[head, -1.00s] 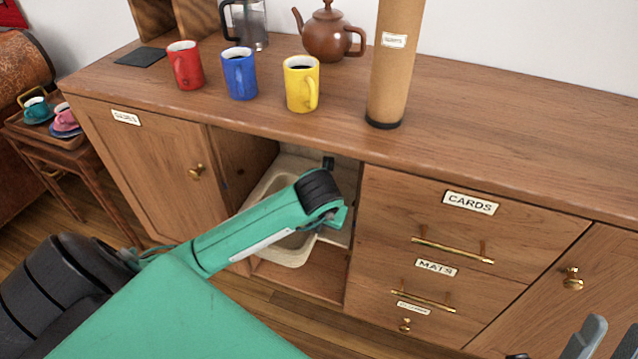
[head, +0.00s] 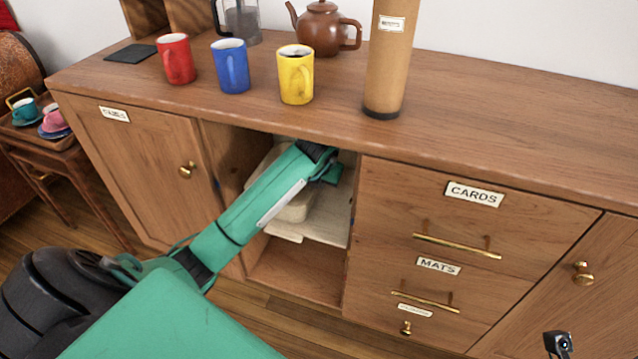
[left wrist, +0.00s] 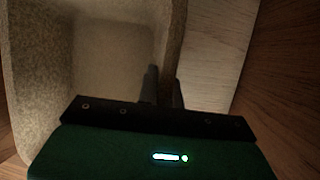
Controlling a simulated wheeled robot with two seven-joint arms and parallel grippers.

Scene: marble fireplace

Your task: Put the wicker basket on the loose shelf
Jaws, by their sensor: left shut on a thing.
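The wicker basket (head: 297,207), beige with rounded corners, is inside the open bay of the cabinet, partly hidden behind my left arm. It fills the left of the left wrist view (left wrist: 38,70). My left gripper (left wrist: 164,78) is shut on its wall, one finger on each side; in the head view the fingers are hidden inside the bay. The loose shelf (head: 325,226), a pale board, lies in the bay below and right of the basket and shows in the left wrist view (left wrist: 214,55). I cannot tell whether the basket touches it. My right gripper's fingers are out of view.
Wooden bay walls and the countertop's front edge close in around my left wrist. Red (head: 177,60), blue (head: 230,68) and yellow (head: 295,76) mugs and a cardboard tube (head: 387,60) stand above. Drawers (head: 475,225) are right of the bay. The bay's lower space (head: 295,272) looks empty.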

